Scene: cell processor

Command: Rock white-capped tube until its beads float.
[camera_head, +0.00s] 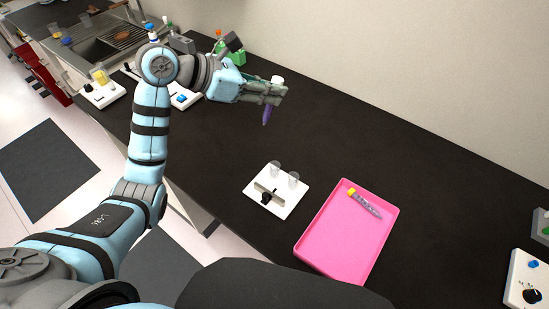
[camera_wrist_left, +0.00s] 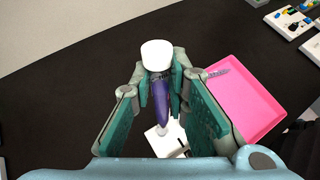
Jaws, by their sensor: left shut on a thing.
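The white-capped tube (camera_wrist_left: 160,100) is held between the fingers of my left gripper (camera_wrist_left: 158,85), with its white cap (camera_wrist_left: 156,54) above the fingers. In the head view my left gripper (camera_head: 270,92) is shut on the tube, which is raised above the dark bench. The white cap (camera_head: 277,79) sits at the top and the purple lower end (camera_head: 266,116) points down, slightly tilted. The contents look purple; single beads cannot be made out. My right gripper is not in view.
A white rack (camera_head: 283,207) with two clear containers stands on the bench. To its right a pink tray (camera_head: 325,249) holds a yellow-capped tube (camera_head: 364,201). A white device with a knob (camera_head: 525,280) is at the far right. The bench around the held tube is clear.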

